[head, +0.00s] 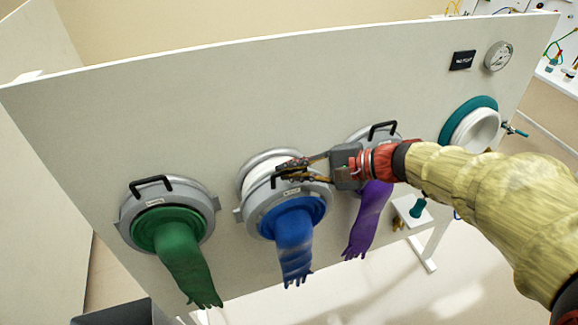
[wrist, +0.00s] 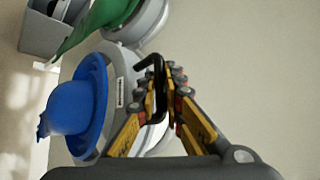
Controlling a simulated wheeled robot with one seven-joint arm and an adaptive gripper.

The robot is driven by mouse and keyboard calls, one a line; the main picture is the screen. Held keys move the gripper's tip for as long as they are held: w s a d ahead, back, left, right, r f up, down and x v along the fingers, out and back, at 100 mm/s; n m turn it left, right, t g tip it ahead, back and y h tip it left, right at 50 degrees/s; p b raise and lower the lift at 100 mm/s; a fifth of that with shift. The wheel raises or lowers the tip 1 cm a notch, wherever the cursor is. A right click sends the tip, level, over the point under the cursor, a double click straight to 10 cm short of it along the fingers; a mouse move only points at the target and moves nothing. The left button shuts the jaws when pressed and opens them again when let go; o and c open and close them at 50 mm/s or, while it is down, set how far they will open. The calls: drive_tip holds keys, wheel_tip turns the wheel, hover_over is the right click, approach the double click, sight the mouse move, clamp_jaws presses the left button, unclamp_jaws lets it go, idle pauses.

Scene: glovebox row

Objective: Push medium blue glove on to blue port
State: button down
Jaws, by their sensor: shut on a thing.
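The blue glove (head: 293,240) hangs from a grey ring (head: 251,213) with a blue inner flange. In the wrist view, the glove (wrist: 72,108) is at the left, and its ring (wrist: 123,92) carries a small label. My gripper (head: 281,173) is shut on the ring's black handle (wrist: 150,66), at the ring's upper edge. Behind the ring, a white round port (head: 257,177) with a grey rim shows at the upper left. The ring overlaps the port's front but sits a little low and right of it. Any contact between them is hidden.
A green glove (head: 180,250) on a grey ring is at the left. A purple glove (head: 369,218) is at the right, partly behind my gripper. A teal-rimmed white port (head: 474,128) is farther right. All are along a white panel (head: 180,120).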

drive_tip(key=shift+s+d+r, duration=0.1)
drive_tip(key=shift+s+d, duration=0.15)
drive_tip(key=shift+s, duration=0.5)
drive_tip(key=shift+s+d, duration=0.2)
drive_tip(key=shift+s, duration=0.6)
drive_tip(key=shift+s+d+r, duration=0.1)
drive_tip(key=shift+s+d, duration=0.15)
drive_tip(key=shift+s, duration=0.5)
drive_tip(key=shift+w+f, duration=0.1)
drive_tip(key=shift+f, duration=0.05)
